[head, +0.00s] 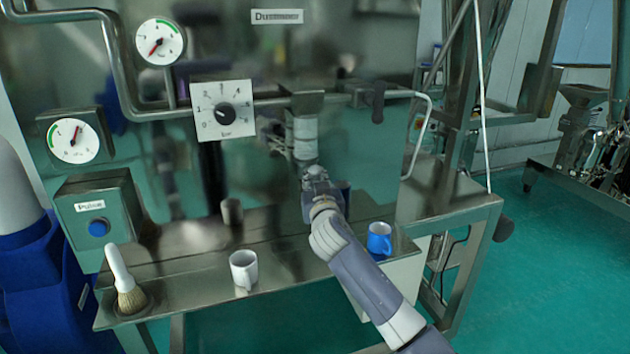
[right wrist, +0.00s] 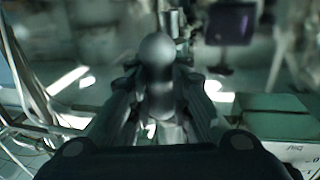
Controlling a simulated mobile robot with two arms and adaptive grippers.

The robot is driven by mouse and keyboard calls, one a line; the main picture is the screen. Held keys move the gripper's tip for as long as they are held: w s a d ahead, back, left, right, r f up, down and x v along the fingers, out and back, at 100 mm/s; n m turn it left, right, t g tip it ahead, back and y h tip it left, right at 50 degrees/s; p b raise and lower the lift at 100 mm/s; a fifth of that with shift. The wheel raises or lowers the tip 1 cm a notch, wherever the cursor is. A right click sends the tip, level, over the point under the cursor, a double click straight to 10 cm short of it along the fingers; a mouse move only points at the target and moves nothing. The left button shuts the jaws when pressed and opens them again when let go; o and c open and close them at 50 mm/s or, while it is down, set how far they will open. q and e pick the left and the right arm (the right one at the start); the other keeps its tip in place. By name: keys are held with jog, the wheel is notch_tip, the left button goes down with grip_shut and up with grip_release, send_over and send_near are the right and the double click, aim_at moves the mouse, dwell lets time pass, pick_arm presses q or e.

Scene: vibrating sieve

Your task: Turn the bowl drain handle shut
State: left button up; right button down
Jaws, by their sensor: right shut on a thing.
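My right gripper (head: 315,178) is in front of the steel panel, just under a pale cylindrical fitting (head: 305,137). In the right wrist view my right gripper (right wrist: 160,100) has its two fingers closed on the sides of a grey, round-ended handle (right wrist: 157,58). I take this for the bowl drain handle; its lower part is hidden between the fingers. In the head view the gripper covers it. A separate dark lever (head: 378,102) hangs from the pipe to the right, apart from the gripper. My left gripper is not in view.
A blue mug (head: 379,239) stands on the steel shelf (head: 195,287) close to my right forearm. A white mug (head: 244,269) and a brush (head: 124,280) stand further left. Above are a numbered dial (head: 224,112) and a gauge (head: 160,41). Open green floor lies to the right.

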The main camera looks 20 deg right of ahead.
jog(key=shift+f, duration=0.1)
jog(key=n+b, duration=0.2)
jog(key=n, duration=0.1)
jog(key=shift+f+n+t, duration=0.1)
jog(key=shift+n+t, duration=0.2)
jog(key=n+b, duration=0.1)
jog(key=n, duration=0.2)
jog(key=shift+t, duration=0.3)
jog(key=n, duration=0.3)
jog(key=shift+a+y+b, duration=0.1)
jog(key=shift+y+b, duration=0.2)
jog(key=shift+y, duration=0.1)
jog(key=n+t+y, duration=0.1)
jog(key=n, duration=0.4)
jog(key=n+y, duration=0.1)
jog(key=n, duration=0.1)
jog(key=n+p, duration=0.1)
jog(key=n, duration=0.2)
jog(key=shift+y, duration=0.4)
jog(key=shift+n, duration=0.4)
jog(key=c, duration=1.5)
grip_release()
jog(key=shift+a, duration=0.1)
jog(key=shift+o, duration=0.2)
